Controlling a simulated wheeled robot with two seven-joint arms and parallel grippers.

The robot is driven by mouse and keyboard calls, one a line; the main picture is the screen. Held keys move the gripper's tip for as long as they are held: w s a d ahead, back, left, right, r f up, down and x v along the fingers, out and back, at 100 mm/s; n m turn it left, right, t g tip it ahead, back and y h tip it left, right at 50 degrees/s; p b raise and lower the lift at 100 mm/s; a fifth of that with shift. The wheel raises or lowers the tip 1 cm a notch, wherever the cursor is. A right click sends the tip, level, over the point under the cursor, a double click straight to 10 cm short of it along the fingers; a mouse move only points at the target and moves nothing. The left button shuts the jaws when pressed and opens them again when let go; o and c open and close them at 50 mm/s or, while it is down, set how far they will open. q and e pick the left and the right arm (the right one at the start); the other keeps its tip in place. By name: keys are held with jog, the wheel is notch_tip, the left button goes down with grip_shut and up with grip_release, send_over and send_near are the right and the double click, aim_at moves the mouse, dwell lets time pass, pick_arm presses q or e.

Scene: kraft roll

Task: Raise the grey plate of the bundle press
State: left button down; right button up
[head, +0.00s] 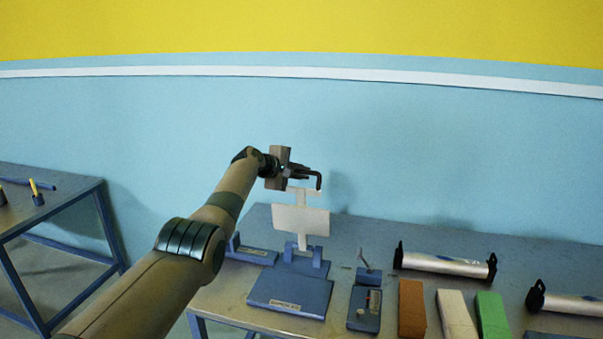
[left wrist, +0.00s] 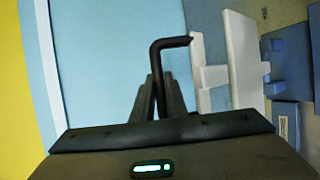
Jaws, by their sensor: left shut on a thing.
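The bundle press has a blue base (head: 290,294) on the table, and its light grey plate (head: 302,221) stands upright above the base's back edge. A narrow neck with a short crossbar (head: 304,190) tops the plate. My left gripper (head: 298,171) is above the crossbar, shut on a black bent rod (head: 319,178). The rod's short end points down near the crossbar's right end; I cannot tell whether they touch. The left wrist view shows the rod (left wrist: 172,42) between the fingers, its bent end beside the crossbar (left wrist: 198,75), with the plate (left wrist: 243,60) beyond. My right gripper is not in view.
Right of the press are a small blue device (head: 364,308) with a lever, a brown block (head: 411,308), a white block (head: 455,313), a green block (head: 491,314) and a silver roll holder (head: 445,264). Another table (head: 70,206) stands at left. A blue wall is behind.

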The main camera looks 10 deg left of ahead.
pick_arm(q)
jog(key=shift+r, duration=0.25)
jog(key=c, duration=2)
grip_release()
jog(key=shift+w, duration=0.1)
jog(key=shift+c, duration=0.2)
jog(key=shift+w+f, duration=0.25)
jog(key=shift+f, duration=0.05)
jog(key=shift+s+a+r, duration=0.15)
jog(key=shift+s+a, duration=0.05)
jog(key=shift+s, duration=0.15)
jog(key=shift+v, duration=1.3)
jog(key=b+v, duration=0.4)
jog(key=v, duration=1)
